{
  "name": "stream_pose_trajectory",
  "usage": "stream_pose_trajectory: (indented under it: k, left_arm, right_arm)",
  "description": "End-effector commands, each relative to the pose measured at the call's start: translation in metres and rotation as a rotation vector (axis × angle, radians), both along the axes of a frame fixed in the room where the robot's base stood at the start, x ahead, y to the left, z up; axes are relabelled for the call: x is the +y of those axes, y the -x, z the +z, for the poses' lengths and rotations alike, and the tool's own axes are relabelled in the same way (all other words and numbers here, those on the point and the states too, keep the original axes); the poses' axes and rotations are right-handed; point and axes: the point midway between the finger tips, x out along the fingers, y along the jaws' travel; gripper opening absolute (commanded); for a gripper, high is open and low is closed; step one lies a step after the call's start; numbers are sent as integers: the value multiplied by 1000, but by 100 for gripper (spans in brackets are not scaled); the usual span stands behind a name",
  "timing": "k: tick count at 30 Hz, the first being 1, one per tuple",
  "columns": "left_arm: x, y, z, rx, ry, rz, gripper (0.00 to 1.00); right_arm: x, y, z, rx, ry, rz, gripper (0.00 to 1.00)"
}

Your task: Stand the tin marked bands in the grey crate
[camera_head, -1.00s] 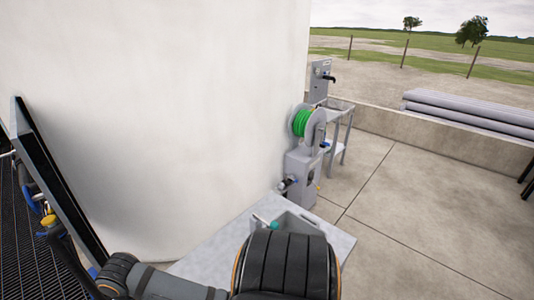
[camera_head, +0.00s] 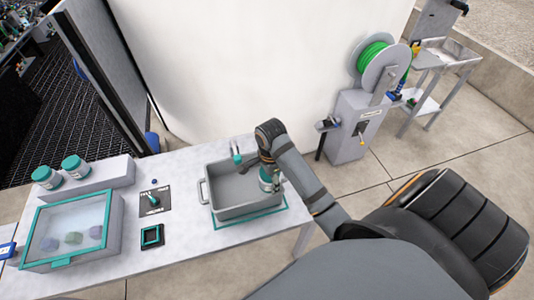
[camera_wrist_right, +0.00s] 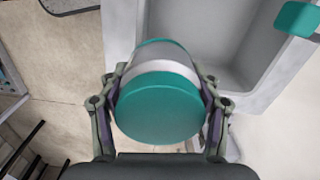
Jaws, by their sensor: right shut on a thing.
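The grey crate (camera_head: 235,208) stands on the table on a teal-edged mat. My right gripper (camera_head: 267,171) is at the crate's right end, shut on a tin (camera_head: 268,184) with a teal lid and a pale body. In the right wrist view the gripper (camera_wrist_right: 160,105) has one finger on each side of the tin (camera_wrist_right: 158,112), whose lid faces the camera. The crate (camera_wrist_right: 268,85) shows behind it. The tin overlaps the crate's end wall in the picture; whether it touches the crate floor I cannot tell. Its marking cannot be read. My left gripper is not in view.
Two teal-lidded tins (camera_head: 76,165) stand on a raised grey block (camera_head: 105,180) at the left. A teal-framed clear-lidded box (camera_head: 72,225), a dial plate (camera_head: 155,201) and a small teal-framed square (camera_head: 152,236) lie left of the crate. A green hose reel (camera_head: 378,62) stands beyond the table.

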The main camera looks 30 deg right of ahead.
Motion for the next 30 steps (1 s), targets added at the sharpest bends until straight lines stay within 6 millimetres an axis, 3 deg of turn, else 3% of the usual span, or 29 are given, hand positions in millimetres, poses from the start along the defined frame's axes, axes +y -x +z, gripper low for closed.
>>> stream_pose_trajectory:
  k: [1,6,12,18,23,26,30]
  left_arm:
    - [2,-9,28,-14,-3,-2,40]
    - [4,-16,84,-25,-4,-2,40]
    - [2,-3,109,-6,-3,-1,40]
    - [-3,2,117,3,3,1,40]
    - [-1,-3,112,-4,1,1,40]
    - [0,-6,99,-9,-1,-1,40]
    - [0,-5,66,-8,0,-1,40]
  right_arm:
    - [5,-15,13,3,-10,-10,31]
    - [39,-68,9,18,-12,10,31]
    - [82,-93,-8,17,1,130,31]
    - [110,-101,-19,-1,5,254,31]
    - [111,-102,-26,-3,7,267,31]
    - [111,-102,-40,-2,7,266,31]
    - [111,-101,-71,-2,7,265,31]
